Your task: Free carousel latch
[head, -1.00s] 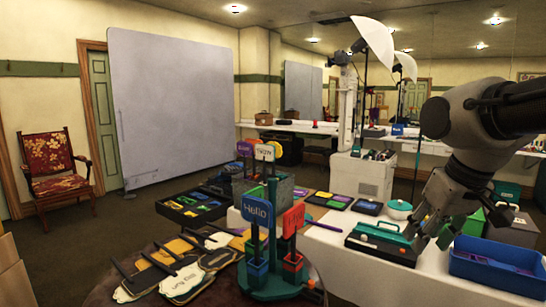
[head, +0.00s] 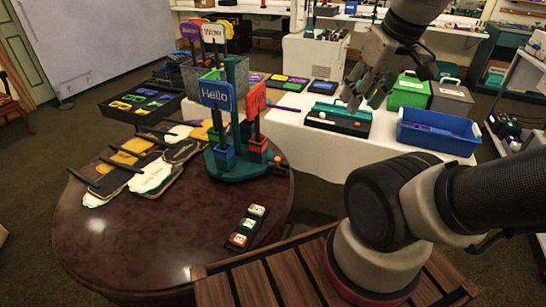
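The carousel (head: 236,170) has a teal base and stands on the round dark wooden table. It carries a blue "Hello" sign (head: 216,97), a red sign (head: 255,101) and small blue and red holders. A small orange knob (head: 278,160) shows at its right edge; I cannot tell for certain whether this is the latch. My gripper (head: 364,98) is up and to the right of the carousel, well apart from it, in front of or above the black and teal case (head: 339,119). Its grey fingers look spread, with nothing visible between them.
Paddle signs (head: 155,170) lie left of the carousel on the round table (head: 130,235). A blue bin (head: 438,131) and green box (head: 410,92) stand on the white-clothed table. The round table's front is mostly clear.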

